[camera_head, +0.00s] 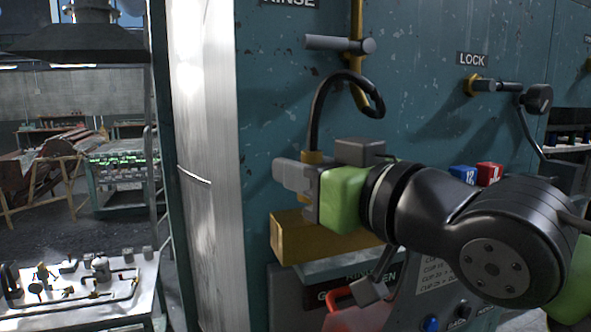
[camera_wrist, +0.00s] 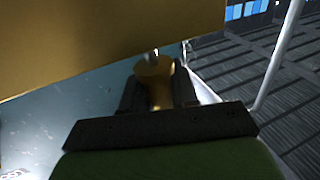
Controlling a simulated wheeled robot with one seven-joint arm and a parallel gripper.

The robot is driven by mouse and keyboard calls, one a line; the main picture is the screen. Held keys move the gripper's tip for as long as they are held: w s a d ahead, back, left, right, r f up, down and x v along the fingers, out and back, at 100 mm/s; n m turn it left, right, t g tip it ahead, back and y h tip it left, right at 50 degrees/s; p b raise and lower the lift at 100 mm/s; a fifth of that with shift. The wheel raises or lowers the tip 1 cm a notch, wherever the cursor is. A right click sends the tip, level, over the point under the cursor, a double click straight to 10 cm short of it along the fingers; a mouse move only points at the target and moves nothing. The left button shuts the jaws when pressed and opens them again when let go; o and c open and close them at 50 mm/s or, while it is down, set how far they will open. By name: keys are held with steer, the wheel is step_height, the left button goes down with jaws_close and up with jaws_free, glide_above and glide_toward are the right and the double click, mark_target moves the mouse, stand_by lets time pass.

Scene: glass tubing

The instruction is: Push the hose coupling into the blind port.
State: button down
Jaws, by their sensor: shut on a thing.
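My gripper (camera_head: 303,182) is shut on the brass hose coupling (camera_head: 313,157), whose upper end shows above the fingers in the head view. A black hose (camera_head: 318,110) rises from it and loops over to the right. In the wrist view the coupling (camera_wrist: 154,70) stands between the two dark fingers, its round flared end towards the brass block (camera_wrist: 110,35). In the head view this block (camera_head: 292,240) sits just below my gripper on the teal panel. I cannot tell whether the coupling touches the block. The blind port's opening is not visible.
The teal panel (camera_head: 420,75) is close behind my gripper. A grey lever (camera_head: 335,44) juts out above, and a LOCK handle (camera_head: 495,86) is at right. A red object (camera_head: 365,312) hangs below. A metal bench (camera_head: 85,290) with fittings stands at lower left.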

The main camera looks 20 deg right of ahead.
steer(key=shift+f+b, duration=0.9)
steer(key=shift+f, duration=0.1)
steer(key=c, duration=0.8)
jaws_free()
steer(key=v, duration=1.5)
steer(key=shift+s+d+r, duration=0.1)
steer(key=shift+s+d, duration=0.05)
steer(key=shift+s, duration=0.2)
